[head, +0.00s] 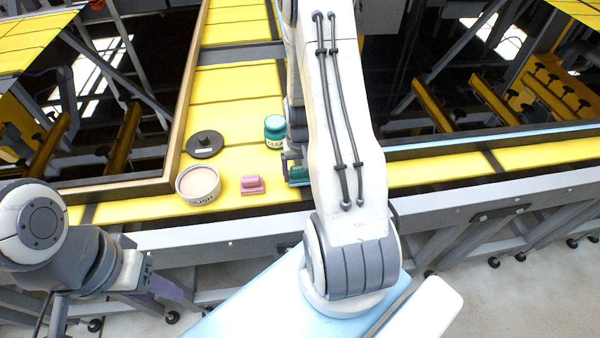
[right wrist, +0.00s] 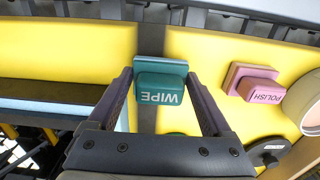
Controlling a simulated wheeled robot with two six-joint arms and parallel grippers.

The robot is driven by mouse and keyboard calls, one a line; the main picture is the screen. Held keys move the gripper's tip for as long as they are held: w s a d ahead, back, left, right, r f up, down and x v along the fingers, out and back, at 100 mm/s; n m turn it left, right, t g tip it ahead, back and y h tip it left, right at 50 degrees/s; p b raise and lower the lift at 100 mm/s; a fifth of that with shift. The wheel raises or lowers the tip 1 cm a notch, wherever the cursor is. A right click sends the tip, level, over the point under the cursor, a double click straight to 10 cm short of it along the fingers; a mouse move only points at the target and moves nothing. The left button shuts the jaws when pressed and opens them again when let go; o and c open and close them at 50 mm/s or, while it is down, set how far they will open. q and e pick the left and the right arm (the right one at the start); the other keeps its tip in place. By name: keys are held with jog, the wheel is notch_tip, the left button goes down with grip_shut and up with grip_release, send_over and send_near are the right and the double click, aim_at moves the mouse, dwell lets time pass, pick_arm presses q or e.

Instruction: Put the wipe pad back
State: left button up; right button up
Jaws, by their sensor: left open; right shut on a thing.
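The wipe pad (right wrist: 160,88) is a teal block labelled WIPE. In the right wrist view it sits between the two fingers of my right gripper (right wrist: 161,78), which is shut on it. In the head view the pad (head: 299,174) shows partly beside my right arm, over the yellow surface near its front edge; the right gripper (head: 292,160) is mostly hidden by the arm. I cannot tell whether the pad touches the surface. My left gripper (head: 166,289) is open and empty at the lower left, in front of the table frame.
A pink polish pad (head: 252,185) lies left of the wipe pad. An open polish tub (head: 198,187), a dark round lid (head: 205,145) and a teal-lidded jar (head: 275,132) stand nearby. Dark glass panels with raised frames (head: 115,189) flank the yellow strip.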

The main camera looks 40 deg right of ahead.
aim_at(300, 169)
jog(key=shift+f, duration=0.8)
jog(key=shift+f, duration=0.1)
jog(key=o, duration=1.1)
jog(key=shift+w+r, duration=0.1)
jog(key=shift+r, duration=0.25)
notch_tip(300, 169, up, 12)
jog(key=b, duration=0.3)
jog(key=shift+f, duration=0.15)
